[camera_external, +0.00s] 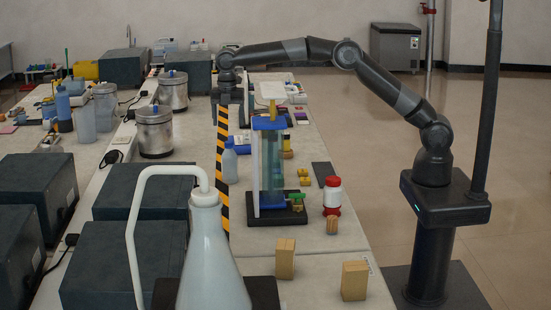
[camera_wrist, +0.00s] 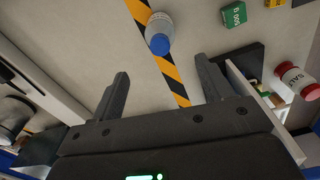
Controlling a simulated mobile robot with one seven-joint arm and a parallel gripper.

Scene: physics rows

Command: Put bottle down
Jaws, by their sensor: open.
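A pale, translucent bottle with a blue cap (camera_external: 230,162) stands upright on the bench beside the yellow-black striped tape, left of the glass apparatus. In the wrist view a bottle with a blue cap (camera_wrist: 160,32) stands over the striped tape, its cap towards the camera. My gripper (camera_wrist: 161,68) is open, with its two fingers wide apart and nothing between them. The bottle lies beyond the fingertips, roughly in line with the gap, and looks apart from them. In the external view my gripper (camera_external: 223,108) hangs over the bench farther back; its fingertips are hard to make out.
A glass apparatus on a dark base (camera_external: 272,165) stands right of the bottle. A red-and-white jar (camera_external: 332,193) and wooden blocks (camera_external: 354,280) are near the right edge. Metal canisters (camera_external: 155,132) and dark boxes (camera_external: 145,192) stand left. A green box (camera_wrist: 234,13) lies near the bottle.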

